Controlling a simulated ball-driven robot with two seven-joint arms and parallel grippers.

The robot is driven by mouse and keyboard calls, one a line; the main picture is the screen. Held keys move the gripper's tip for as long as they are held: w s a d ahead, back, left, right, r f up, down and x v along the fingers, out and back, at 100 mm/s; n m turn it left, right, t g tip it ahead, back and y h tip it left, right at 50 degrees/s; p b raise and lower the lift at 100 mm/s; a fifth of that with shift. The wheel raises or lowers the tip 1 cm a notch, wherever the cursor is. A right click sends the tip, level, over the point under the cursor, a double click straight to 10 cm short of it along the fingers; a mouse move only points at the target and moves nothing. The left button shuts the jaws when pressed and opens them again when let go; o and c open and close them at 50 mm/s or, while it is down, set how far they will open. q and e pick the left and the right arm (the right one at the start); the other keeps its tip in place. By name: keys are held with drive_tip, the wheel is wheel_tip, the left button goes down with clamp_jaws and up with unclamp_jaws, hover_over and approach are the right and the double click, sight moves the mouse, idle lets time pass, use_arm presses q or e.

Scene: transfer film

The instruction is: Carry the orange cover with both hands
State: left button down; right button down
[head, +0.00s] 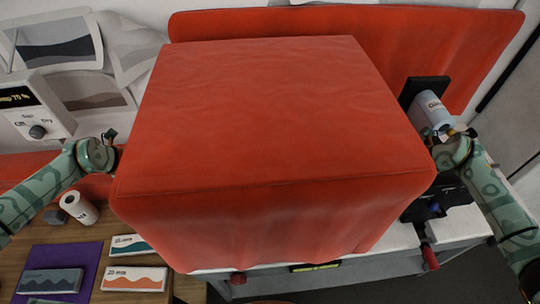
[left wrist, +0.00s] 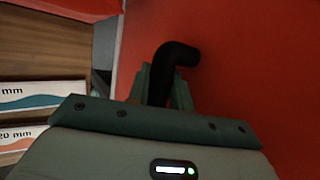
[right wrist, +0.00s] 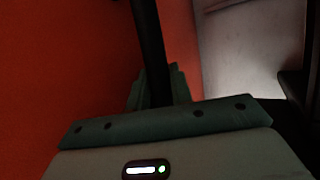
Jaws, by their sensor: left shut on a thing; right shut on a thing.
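The orange cover (head: 270,110) is a large box shape that fills the middle of the head view and hides what is under it. Its top and front faces show, and its lower edge hangs near the white tabletop. My left gripper (head: 113,148) is at its left side, shut on a black bent handle (left wrist: 178,54) beside the orange wall in the left wrist view. My right gripper (head: 458,138) is at its right side, shut on a black bar-like handle (right wrist: 148,40) beside the orange wall in the right wrist view. Both handles are mostly hidden in the head view.
A pale cylinder (head: 428,108) stands close to my right gripper. At left are a control box with a knob (head: 37,131), a white roll (head: 80,208), and flat film boxes (head: 135,278) near a purple mat (head: 88,256). An orange panel (head: 470,40) stands behind.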

use_arm(q)
drive_tip(key=shift+a, duration=0.1)
use_arm(e)
drive_tip(key=shift+d, duration=0.1)
